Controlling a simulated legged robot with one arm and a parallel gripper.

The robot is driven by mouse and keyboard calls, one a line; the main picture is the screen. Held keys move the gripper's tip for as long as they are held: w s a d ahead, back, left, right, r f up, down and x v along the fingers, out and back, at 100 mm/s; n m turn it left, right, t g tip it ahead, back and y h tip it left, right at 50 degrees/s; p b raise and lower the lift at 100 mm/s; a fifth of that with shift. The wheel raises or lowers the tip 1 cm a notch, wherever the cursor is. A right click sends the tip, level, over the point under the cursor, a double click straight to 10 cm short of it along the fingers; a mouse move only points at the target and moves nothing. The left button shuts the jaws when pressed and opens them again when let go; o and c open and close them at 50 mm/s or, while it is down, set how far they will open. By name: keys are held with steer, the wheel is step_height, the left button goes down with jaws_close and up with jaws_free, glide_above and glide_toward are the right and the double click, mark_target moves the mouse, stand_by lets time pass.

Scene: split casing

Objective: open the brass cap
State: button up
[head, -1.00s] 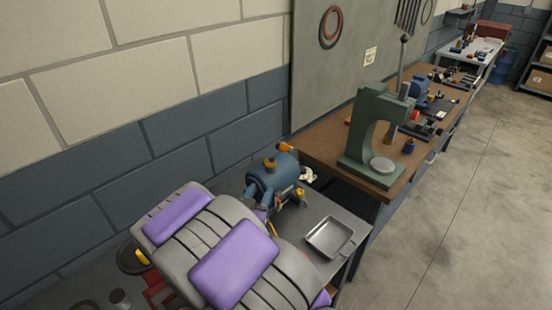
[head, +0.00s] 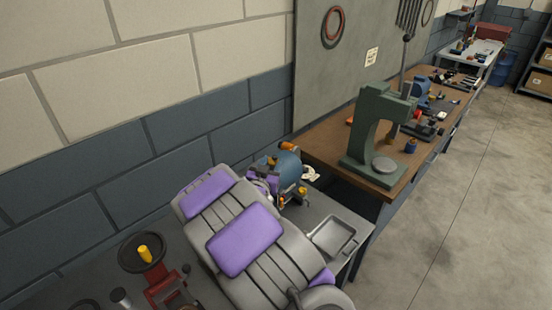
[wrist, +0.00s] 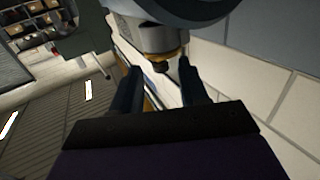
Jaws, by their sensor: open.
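The blue cylindrical casing (head: 289,166) lies on the grey bench, partly hidden behind my arm in the head view. In the wrist view a brass-coloured ring (wrist: 167,55), which looks like the brass cap, sits below a pale collar under the casing body (wrist: 175,10). A small dark stub projects from it. My gripper (wrist: 159,72) is open, with one dark finger on each side of the stub and visible gaps to it. Depth between fingertips and brass part is hard to tell. In the head view my gripper (head: 264,182) is at the casing's left end, mostly hidden.
A shallow metal tray (head: 333,236) lies on the grey bench right of the casing. A green press (head: 372,135) stands on the wooden bench behind. A red tool with a dark round wheel (head: 143,252) is at the left. The block wall runs close behind the bench.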

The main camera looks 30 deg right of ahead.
mark_target(273, 159)
steer(key=shift+w+d+r, duration=0.15)
steer(key=shift+w+d, duration=0.05)
steer(key=shift+w, duration=0.7)
steer(key=shift+w+d, duration=0.2)
steer(key=shift+w, duration=0.05)
steer(key=shift+w+d, duration=0.25)
steer(key=shift+d, duration=0.95)
steer(key=shift+a, duration=0.7)
steer(key=c, duration=0.4)
steer(key=shift+s+d, duration=0.1)
steer(key=shift+d, duration=0.05)
jaws_close()
